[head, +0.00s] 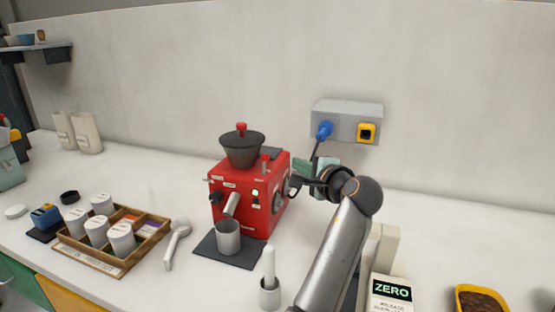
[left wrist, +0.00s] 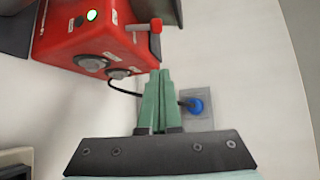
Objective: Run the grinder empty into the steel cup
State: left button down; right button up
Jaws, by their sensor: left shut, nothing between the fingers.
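The red grinder (head: 243,209) stands on the white counter, with a dark hopper (head: 242,149) on top and a lit green light on its front. The steel cup (head: 228,237) stands upright on a dark mat under the grinder's spout (head: 232,204). The inside of the cup cannot be seen. My left gripper (head: 297,167) is at the grinder's right side, near the wall. In the left wrist view its green fingers (left wrist: 157,78) are together and empty, beside a red-capped lever (left wrist: 146,26) and dark knobs on the grinder. My right gripper is not in view.
A wall box (head: 347,121) with a blue plug and yellow switch is behind my left arm. A wooden tray (head: 72,246) of white canisters and a scoop (head: 176,243) lie left.

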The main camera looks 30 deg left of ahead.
aim_at(264, 165)
pick_arm(q)
jog(key=x, duration=1)
jog(key=shift+s+d+r+p, duration=0.15)
jog(key=shift+s+p, duration=0.15)
jog(key=shift+s, duration=0.35)
jog(key=shift+s+a+r+p, duration=0.1)
jog(key=shift+s+r+p, duration=0.15)
jog(key=shift+s, duration=0.4)
jog(key=shift+s+d+r+p, duration=0.1)
jog(key=shift+s+p, duration=0.2)
jog(key=shift+s, duration=0.35)
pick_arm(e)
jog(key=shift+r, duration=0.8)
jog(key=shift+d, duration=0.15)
